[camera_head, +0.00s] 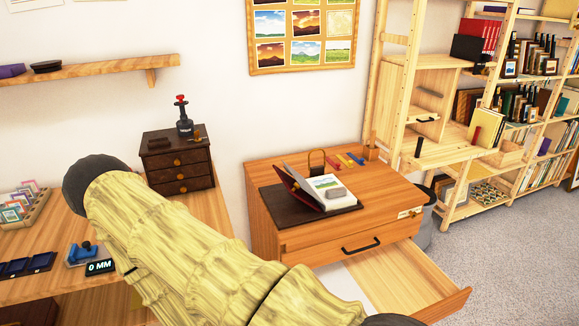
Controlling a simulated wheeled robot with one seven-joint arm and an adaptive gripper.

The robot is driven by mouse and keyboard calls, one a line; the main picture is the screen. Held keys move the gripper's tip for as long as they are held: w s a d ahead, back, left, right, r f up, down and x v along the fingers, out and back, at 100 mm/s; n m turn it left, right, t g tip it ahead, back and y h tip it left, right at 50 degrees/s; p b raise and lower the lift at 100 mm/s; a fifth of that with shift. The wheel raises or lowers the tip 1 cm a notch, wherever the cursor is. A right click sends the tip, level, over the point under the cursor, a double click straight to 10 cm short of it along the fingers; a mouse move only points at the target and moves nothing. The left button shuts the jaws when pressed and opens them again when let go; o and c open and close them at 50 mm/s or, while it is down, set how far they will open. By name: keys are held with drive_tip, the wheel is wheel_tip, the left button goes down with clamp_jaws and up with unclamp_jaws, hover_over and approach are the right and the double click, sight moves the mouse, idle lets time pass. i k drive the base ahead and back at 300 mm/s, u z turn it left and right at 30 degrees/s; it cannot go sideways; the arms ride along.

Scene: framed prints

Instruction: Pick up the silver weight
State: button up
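A small grey block (336,193), which looks like the silver weight, lies on the right-hand page of an open book (324,183). The book rests on a dark mat (349,208) on top of the wooden drawer cabinet (262,178), with its left cover raised at a slant. My patterned yellow arm crosses the lower left and middle of the view, in front of the cabinet's left side. My gripper is not in view, so I cannot see whether it holds anything.
The cabinet's lower drawer (455,305) is pulled out. A padlock-shaped item (316,162) and several coloured pieces (345,161) lie behind the book. A side table (218,215) bears a small dark chest (176,160). Tall shelves (400,95) stand right; carpet (520,245) is clear there.

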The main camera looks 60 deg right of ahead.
sight(335, 193)
drive_tip(key=u, duration=0.05)
drive_tip(key=i, duration=1.5)
drive_tip(key=z, duration=2.65)
